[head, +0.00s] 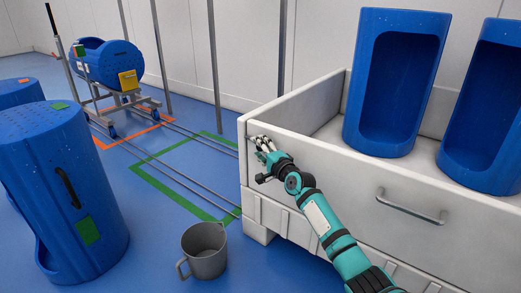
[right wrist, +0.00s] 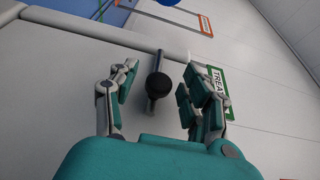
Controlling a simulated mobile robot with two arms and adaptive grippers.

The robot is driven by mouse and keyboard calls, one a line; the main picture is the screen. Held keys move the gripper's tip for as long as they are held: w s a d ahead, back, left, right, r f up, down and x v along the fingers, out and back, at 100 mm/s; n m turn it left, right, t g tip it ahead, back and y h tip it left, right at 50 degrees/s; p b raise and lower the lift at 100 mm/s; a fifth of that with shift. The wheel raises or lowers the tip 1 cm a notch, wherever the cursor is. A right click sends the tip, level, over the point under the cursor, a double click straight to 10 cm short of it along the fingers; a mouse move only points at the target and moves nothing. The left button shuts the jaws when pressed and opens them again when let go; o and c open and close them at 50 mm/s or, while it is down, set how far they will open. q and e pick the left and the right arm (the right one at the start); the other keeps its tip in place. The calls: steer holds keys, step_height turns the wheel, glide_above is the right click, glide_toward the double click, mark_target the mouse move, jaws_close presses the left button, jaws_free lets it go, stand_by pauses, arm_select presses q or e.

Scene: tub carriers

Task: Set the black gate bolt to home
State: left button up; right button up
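The black gate bolt shows in the right wrist view as a round black knob (right wrist: 160,87) on a thin grey rod, against the pale wall of the white bin (head: 340,180). My right gripper (right wrist: 156,82) is open, with one finger on each side of the knob. The knob looks to be between the fingers, with a gap on both sides; I cannot tell how near it is in depth. In the head view my right gripper (head: 262,146) is at the bin's left front corner, and the bolt cannot be made out there. My left gripper is not in view.
Two blue tubs (head: 397,142) stand in the white bin, which has a grey handle (head: 411,207) on its front. A grey jug (head: 205,250) and a large blue tub (head: 62,150) stand on the floor. A blue tub on a cart (head: 112,62) stands behind, by floor rails.

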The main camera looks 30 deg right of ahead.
steer(key=s, duration=1.2)
stand_by(0.3)
